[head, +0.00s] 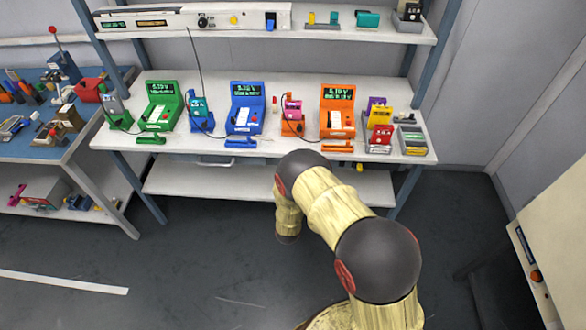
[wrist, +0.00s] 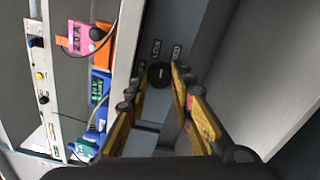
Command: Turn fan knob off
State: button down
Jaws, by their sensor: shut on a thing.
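A round black knob (wrist: 158,75) with a light mark on its face sits on a grey panel (wrist: 152,22) in the wrist view. Small labels stand beside the knob, too small to read surely. My gripper (wrist: 160,80) has its yellow fingers on both sides of the knob and is shut on it. The exact contact at the fingertips is hard to make out. In the head view my arm covers my gripper and this knob, in front of the workbench.
A white workbench (head: 210,155) holds green, blue and orange meters with small clamps and cables. Above it, a shelf carries a white panel (head: 170,24) with another black knob (head: 202,21). A blue tool table (head: 40,152) stands at left. The floor in front is clear.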

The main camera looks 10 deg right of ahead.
jog(key=n+p, duration=0.6)
jog(key=n, duration=0.6)
jog(key=shift+s+n, duration=0.1)
jog(key=shift+n, duration=0.2)
jog(key=shift+p, duration=0.55)
jog(key=shift+f+n+p, duration=0.2)
jog(key=shift+n+p, duration=0.2)
jog(key=c, duration=1.5)
grip_release()
jog(key=shift+r, duration=0.1)
jog(key=shift+c, duration=0.2)
jog(key=v, duration=1.2)
